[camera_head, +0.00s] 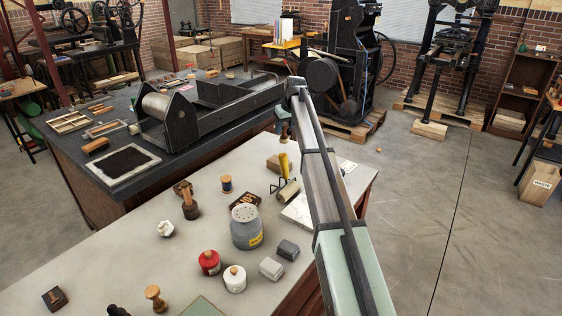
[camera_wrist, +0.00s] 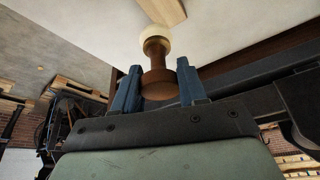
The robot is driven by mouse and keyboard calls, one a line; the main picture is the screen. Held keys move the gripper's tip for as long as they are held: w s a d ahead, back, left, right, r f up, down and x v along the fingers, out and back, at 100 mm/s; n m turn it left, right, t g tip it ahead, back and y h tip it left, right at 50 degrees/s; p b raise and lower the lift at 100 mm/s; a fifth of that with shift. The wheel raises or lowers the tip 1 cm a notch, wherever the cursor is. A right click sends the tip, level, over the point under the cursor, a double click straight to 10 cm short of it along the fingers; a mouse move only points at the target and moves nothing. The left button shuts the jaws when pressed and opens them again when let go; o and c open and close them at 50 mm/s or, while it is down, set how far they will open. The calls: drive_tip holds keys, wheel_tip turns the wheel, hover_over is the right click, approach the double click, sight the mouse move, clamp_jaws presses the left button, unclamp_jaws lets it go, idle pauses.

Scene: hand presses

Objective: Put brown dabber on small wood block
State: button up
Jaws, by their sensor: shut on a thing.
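My gripper (camera_wrist: 158,80) is shut on the brown dabber (camera_wrist: 158,85), which sits between its two blue fingers in the wrist view. The dabber has a brown turned body, and its rounded cream end points away from my gripper. A pale wood block (camera_wrist: 165,10) shows past that cream end, partly cut off by the frame edge; I cannot tell the gap. A small wood block (camera_head: 278,164) lies at the table's far end, below my gripper in the picture.
A yellow-handled roller (camera_head: 283,170) stands close to the block. A dark press bed (camera_head: 205,110) is behind. The table's left part has free room.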

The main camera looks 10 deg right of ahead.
sight(284, 129)
drive_tip(key=shift+w+a+f+n, duration=0.1)
drive_tip(key=shift+w+a+n, duration=0.3)
drive_tip(key=shift+w+a, duration=0.45)
drive_tip(key=shift+s+f, duration=0.15)
drive_tip(key=shift+f, duration=4.35)
drive_tip(key=shift+f, duration=0.15)
drive_tip(key=o, duration=1.1)
drive_tip(key=v, duration=1.2)
drive_tip(key=shift+d, duration=0.15)
